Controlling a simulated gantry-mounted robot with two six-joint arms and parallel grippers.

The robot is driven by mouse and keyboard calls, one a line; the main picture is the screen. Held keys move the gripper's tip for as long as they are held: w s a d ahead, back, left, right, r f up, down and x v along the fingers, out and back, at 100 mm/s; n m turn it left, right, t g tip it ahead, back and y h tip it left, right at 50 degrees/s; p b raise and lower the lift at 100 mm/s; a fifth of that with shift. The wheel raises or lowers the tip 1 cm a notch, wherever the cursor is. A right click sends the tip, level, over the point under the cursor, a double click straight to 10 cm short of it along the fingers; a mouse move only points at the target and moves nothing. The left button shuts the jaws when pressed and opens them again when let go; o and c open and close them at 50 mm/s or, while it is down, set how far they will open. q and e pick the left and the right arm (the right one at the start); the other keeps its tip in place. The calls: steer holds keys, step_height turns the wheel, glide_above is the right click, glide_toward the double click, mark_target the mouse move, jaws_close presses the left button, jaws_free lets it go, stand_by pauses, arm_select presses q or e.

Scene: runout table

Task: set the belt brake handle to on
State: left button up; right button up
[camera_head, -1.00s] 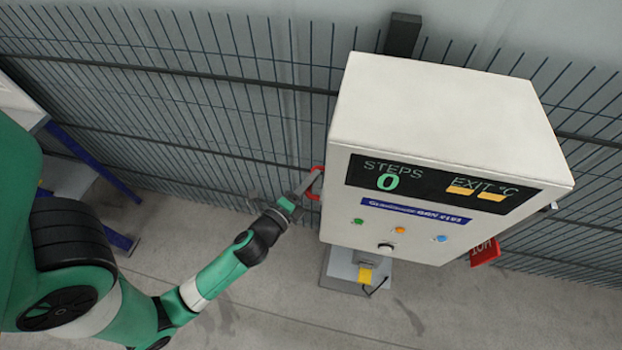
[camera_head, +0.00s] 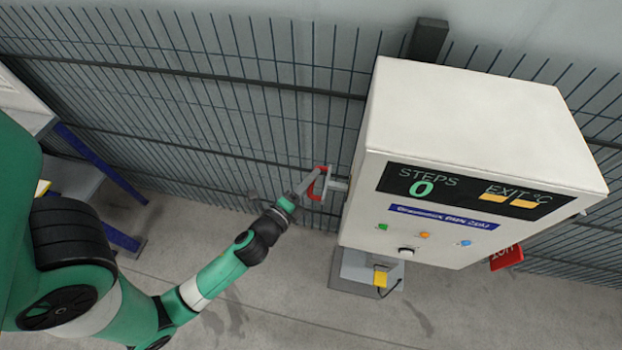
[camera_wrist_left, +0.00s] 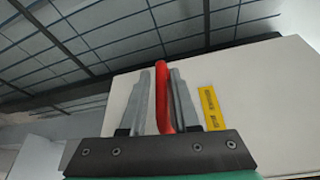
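The belt brake handle is a red bar (camera_head: 325,180) on a grey stem at the left side of a pale control box (camera_head: 470,130). My left gripper (camera_head: 306,186) reaches it from the left. Contact at the left finger is hard to see. A yellow label (camera_wrist_left: 211,108) with unreadable small print sits on the box to the right of the handle. My right gripper is not in view.
The box front has a display (camera_head: 465,192) reading STEPS 0 and EXIT °C, with several buttons below. A wire mesh fence (camera_head: 200,100) runs behind. A red sign (camera_head: 506,257) is at the box's right. The floor (camera_head: 250,310) beneath my arm is open.

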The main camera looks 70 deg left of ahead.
arm_select(q)
steer(key=shift+o, duration=1)
steer(key=b+v, duration=0.4)
steer(key=v, duration=0.7)
steer(key=shift+s+d+b, duration=0.2)
steer(key=shift+b, duration=0.1)
steer(key=shift+r, duration=0.1)
